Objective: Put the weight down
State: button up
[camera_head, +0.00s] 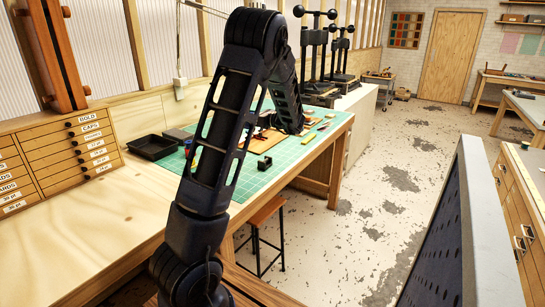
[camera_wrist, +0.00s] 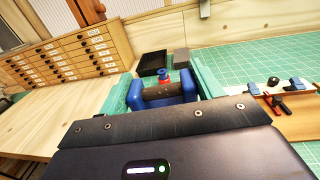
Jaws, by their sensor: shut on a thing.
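In the wrist view my gripper (camera_wrist: 163,91) reaches forward with two teal fingers and blue parts at their inner sides. It is shut on a dark brown cylinder, which I take to be the weight (camera_wrist: 164,90), lying crosswise between the blue parts. Its underside is hidden by my gripper's body, so I cannot tell whether it touches the surface below. In the head view my arm hides the gripper and the held thing. The green cutting mat (camera_head: 262,184) lies on the wooden bench.
A black tray (camera_head: 152,147) and a grey block (camera_wrist: 182,56) stand near the back wall. A small red and blue object (camera_wrist: 163,74) is just beyond my gripper. A wooden board (camera_wrist: 297,124) with clamps lies right. A drawer cabinet (camera_head: 70,147) stands left. Bare bench lies before it.

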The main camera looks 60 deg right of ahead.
jog(key=s+d+f+m+h, duration=0.1)
jog(key=s+d+h, duration=0.1)
jog(key=d, duration=1.5)
notch_tip(320, 180, down, 20)
jog(key=shift+f, duration=0.1)
jog(key=o, duration=1.4)
jog(key=s, duration=1.2)
